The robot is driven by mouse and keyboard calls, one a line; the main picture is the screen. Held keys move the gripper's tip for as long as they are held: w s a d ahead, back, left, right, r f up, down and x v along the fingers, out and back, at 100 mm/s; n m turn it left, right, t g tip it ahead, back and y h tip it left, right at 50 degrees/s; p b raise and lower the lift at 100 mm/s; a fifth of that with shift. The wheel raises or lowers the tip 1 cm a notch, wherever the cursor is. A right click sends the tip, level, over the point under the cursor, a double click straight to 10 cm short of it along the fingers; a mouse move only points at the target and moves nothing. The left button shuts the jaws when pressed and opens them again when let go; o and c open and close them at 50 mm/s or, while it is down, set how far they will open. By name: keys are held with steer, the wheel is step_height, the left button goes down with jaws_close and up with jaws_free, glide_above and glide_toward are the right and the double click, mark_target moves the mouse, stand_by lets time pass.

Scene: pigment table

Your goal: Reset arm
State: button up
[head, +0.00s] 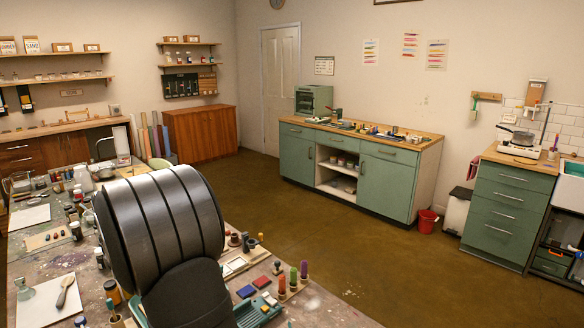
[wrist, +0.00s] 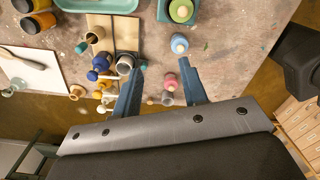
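My gripper (wrist: 162,64) shows in the wrist view with its two blue fingers apart and nothing held between them. It hangs above the edge of the worktable, which appears below. A small pink-topped piece (wrist: 170,82) and a light-blue-topped piece (wrist: 179,44) show in or near the gap between the fingers, on the table. A grey-rimmed cup (wrist: 125,64) lies close to the left fingertip; I cannot tell whether they touch. In the head view my dark, ribbed arm covers the middle of the worktable, and the gripper cannot be made out.
The worktable (head: 309,306) is crowded with jars, a brush (head: 65,291), coloured sticks (head: 293,277) and a teal tray (head: 262,314). In the wrist view a wooden board (wrist: 112,35) and a green-topped jar (wrist: 181,10) are near. Open floor (head: 350,240) lies before the green cabinet (head: 386,188).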

steer(key=d+r+m, duration=0.3)
steer(key=d+r, duration=0.1)
steer(key=d, duration=0.1)
steer(key=shift+r+m, duration=0.15)
steer(key=shift+m, duration=0.25)
steer(key=shift+d, duration=0.1)
steer(key=o, duration=1.3)
steer(key=shift+c, duration=0.2)
steer(key=shift+o, duration=0.4)
steer(key=a+f, duration=0.2)
steer(key=a, duration=0.7)
steer(key=shift+a+f, duration=0.15)
steer(key=shift+a, duration=0.15)
steer(key=s+a+f, duration=0.1)
steer(key=a+f, duration=0.1)
steer(key=a, duration=0.4)
steer(key=s+a+f, duration=0.2)
steer(key=a, duration=0.3)
step_height(320, 180, down, 10)
steer(key=shift+a, duration=0.3)
steer(key=shift+r, duration=0.2)
step_height(320, 180, up, 10)
